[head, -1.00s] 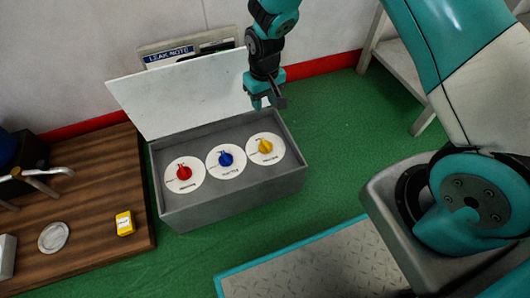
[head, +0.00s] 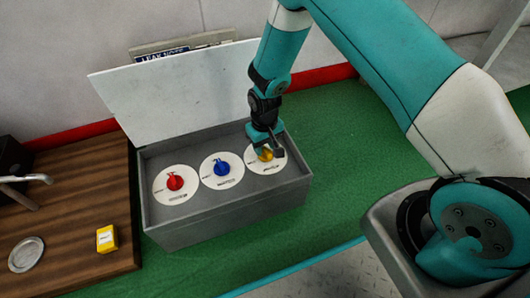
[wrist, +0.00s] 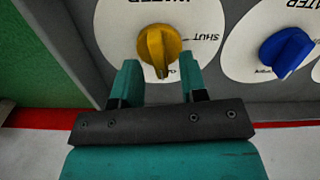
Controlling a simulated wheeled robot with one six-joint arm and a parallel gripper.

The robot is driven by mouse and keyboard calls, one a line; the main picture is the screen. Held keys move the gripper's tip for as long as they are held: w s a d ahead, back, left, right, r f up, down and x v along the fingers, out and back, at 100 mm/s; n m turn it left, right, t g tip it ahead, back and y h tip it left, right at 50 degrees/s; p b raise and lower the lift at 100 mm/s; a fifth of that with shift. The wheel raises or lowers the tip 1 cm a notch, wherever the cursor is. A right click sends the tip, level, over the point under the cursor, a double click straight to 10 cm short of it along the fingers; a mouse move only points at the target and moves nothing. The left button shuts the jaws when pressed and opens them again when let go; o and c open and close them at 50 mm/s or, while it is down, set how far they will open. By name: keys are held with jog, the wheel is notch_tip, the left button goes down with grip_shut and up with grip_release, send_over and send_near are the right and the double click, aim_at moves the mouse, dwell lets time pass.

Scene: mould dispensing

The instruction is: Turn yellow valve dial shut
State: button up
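The yellow valve dial (wrist: 160,48) sits on a round white plate (wrist: 111,30) marked WATER and SHUT, at the right end of the grey box. In the head view the yellow dial (head: 265,155) is partly hidden by my gripper (head: 268,150). In the wrist view my gripper (wrist: 160,82) is open, with its two teal fingers apart. The fingertips are just short of the yellow knob, one toward each side of it. The knob's pointer end faces down in that view, toward the gap between the fingers. I cannot tell whether a finger touches it.
A blue dial (head: 222,167) and a red dial (head: 175,182) sit left of the yellow one. The box's white lid (head: 170,95) stands open behind. A wooden table (head: 75,235) at left holds a yellow block (head: 107,238) and a round metal dish (head: 26,254).

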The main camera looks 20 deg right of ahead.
jog(key=shift+f, duration=0.55)
grip_shut()
